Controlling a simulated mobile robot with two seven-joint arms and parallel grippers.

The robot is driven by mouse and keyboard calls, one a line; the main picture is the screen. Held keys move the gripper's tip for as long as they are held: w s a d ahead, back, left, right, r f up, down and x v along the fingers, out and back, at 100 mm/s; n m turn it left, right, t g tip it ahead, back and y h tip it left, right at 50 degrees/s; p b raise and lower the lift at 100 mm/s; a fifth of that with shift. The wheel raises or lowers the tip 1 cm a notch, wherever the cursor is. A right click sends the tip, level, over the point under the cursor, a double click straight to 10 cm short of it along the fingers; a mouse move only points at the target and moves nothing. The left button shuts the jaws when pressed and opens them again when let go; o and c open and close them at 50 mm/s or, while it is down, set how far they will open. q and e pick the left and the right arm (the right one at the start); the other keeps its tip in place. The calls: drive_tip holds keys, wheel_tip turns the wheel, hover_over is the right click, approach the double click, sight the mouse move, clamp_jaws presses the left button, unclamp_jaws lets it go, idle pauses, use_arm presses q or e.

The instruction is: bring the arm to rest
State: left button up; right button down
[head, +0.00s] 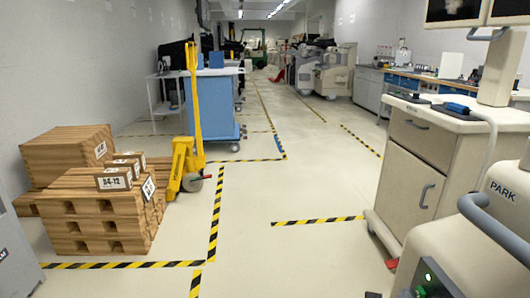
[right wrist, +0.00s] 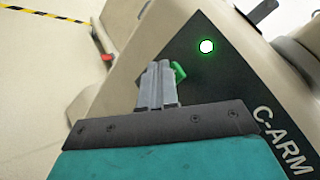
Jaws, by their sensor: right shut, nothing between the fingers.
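My right gripper (right wrist: 158,72) shows in the right wrist view with its two grey fingers together and nothing between them. It is in front of a beige machine with a dark panel (right wrist: 230,85) lettered "C-ARM". A lit green lamp (right wrist: 207,46) is on that panel, up and right of the fingertips. A small green part (right wrist: 179,71) is close beside the fingertips; I cannot tell whether they touch. In the head view the green light (head: 427,277) is at the bottom right. My left gripper is not in view.
A beige cart with a drawer (head: 422,136) and a machine marked "PARK" (head: 480,215) crowd the right. Stacked wooden crates (head: 95,220) and a yellow pallet truck (head: 187,165) stand left. The floor between, with yellow-black tape (head: 215,215), is clear.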

wheel_tip(320, 180, up, 6)
drive_tip(key=r+n+p, duration=0.1)
drive_tip(key=p, duration=0.5)
drive_tip(key=s+a+r+n+t+y+p, duration=0.25)
drive_tip(key=a+n+y, duration=0.25)
drive_tip(key=n, duration=0.4)
drive_tip(key=s+a+r+n+t+y+p, duration=0.1)
drive_tip(key=s+a+n+t+y, duration=0.25)
drive_tip(key=n, duration=0.55)
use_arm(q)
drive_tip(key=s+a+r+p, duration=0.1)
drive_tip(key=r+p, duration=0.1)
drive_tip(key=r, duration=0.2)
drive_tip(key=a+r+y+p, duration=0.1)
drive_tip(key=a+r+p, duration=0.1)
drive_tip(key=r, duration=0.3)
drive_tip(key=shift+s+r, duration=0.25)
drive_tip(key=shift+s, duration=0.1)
use_arm(e)
drive_tip(key=s+a+f+n+g+y, duration=0.4)
drive_tip(key=s+f+n+g, duration=0.4)
drive_tip(key=n, duration=0.9)
drive_tip(key=s+a, duration=0.1)
drive_tip(key=s, duration=0.2)
drive_tip(key=shift+s+n, duration=0.15)
drive_tip(key=shift+n, duration=0.25)
drive_tip(key=shift+y, duration=0.25)
